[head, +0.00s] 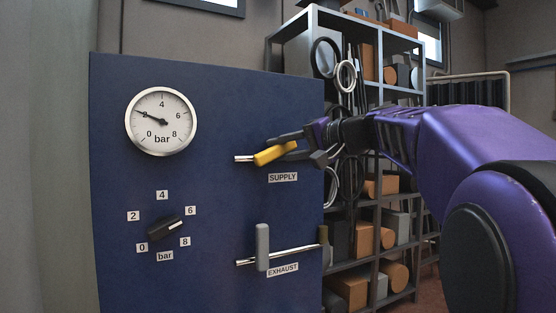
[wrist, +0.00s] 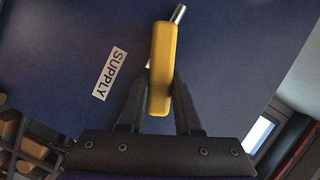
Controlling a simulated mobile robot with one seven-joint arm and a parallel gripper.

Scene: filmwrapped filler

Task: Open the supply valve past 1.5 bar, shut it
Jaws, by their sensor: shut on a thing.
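The yellow supply valve handle (head: 274,153) sits on a short metal pipe on the blue panel, above the SUPPLY label (head: 283,177). My gripper (head: 292,149) is shut on this handle, with a finger on each side. In the wrist view the yellow handle (wrist: 161,65) lies between the dark fingers (wrist: 160,95), turned at a slant to the pipe (wrist: 179,13). The round gauge (head: 161,121) has its needle near the 2 mark. Part of the supply pipe is hidden behind the handle and fingers.
Below, a grey exhaust handle (head: 262,247) stands upright across its pipe (head: 298,253). A black knob (head: 165,227) on the left points towards 6. A shelf rack (head: 398,205) with boxes and rolls stands behind the panel and my arm, at the right.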

